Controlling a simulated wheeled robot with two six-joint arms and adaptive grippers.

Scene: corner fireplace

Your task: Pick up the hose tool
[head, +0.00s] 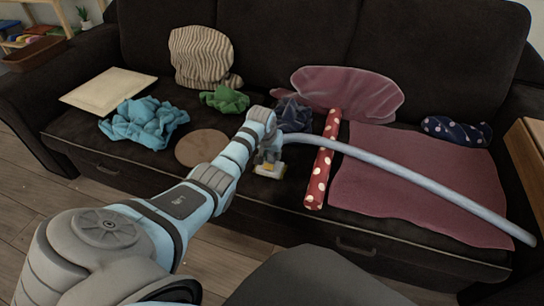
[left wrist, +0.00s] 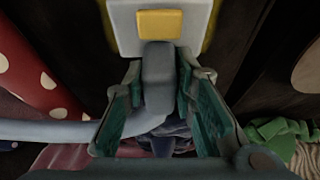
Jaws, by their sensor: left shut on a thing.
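The hose tool has a long pale blue-grey tube (head: 420,180) that runs from my left gripper to the right, over the sofa's right part. Its white head with a yellow patch (head: 269,170) shows just below the gripper in the head view. My left gripper (head: 268,155) is over the sofa seat. In the left wrist view, the fingers of my left gripper (left wrist: 160,105) are on both sides of the tool's grey neck (left wrist: 158,85), shut on it. The white head with its yellow patch (left wrist: 159,23) fills the top middle. My right gripper is not in view.
The dark sofa (head: 275,215) holds a red polka-dot roll (head: 323,160), a mauve cloth (head: 400,175), a mauve cushion (head: 350,88), a turquoise cloth (head: 143,123), a green cloth (head: 224,99) and a round brown disc (head: 201,148). The tube crosses over the roll.

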